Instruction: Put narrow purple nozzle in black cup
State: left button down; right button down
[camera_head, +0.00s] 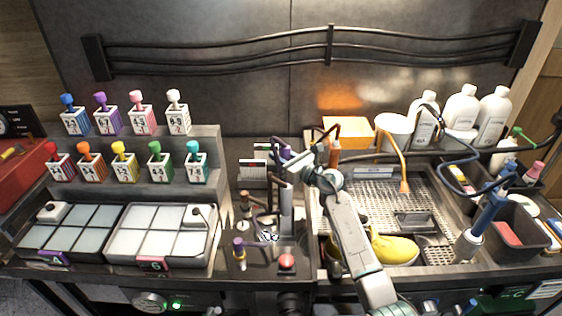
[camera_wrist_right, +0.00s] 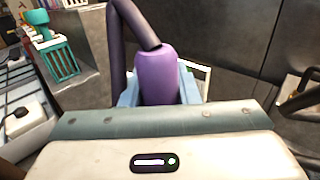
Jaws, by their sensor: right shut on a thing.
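My right gripper (camera_head: 298,162) is raised above the middle of the counter, in front of the back wall. It is shut on a purple nozzle (camera_wrist_right: 156,76), which stands between the fingers in the right wrist view. A dark curved tube (camera_wrist_right: 117,50) shows at the top of the nozzle. In the head view the nozzle shows as a small purple piece (camera_head: 283,152) at the gripper's tip. Dark fittings crowd the counter below the gripper, and I cannot tell for certain which one is the black cup. My left gripper is not in view.
Several numbered bottles with coloured tops stand on a stepped rack (camera_head: 145,185) at left. Two divided trays (camera_head: 212,240) lie in front.

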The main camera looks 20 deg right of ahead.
jog(key=shift+f, duration=0.95)
jog(key=shift+f, duration=0.15)
jog(key=c, duration=1.1)
grip_release()
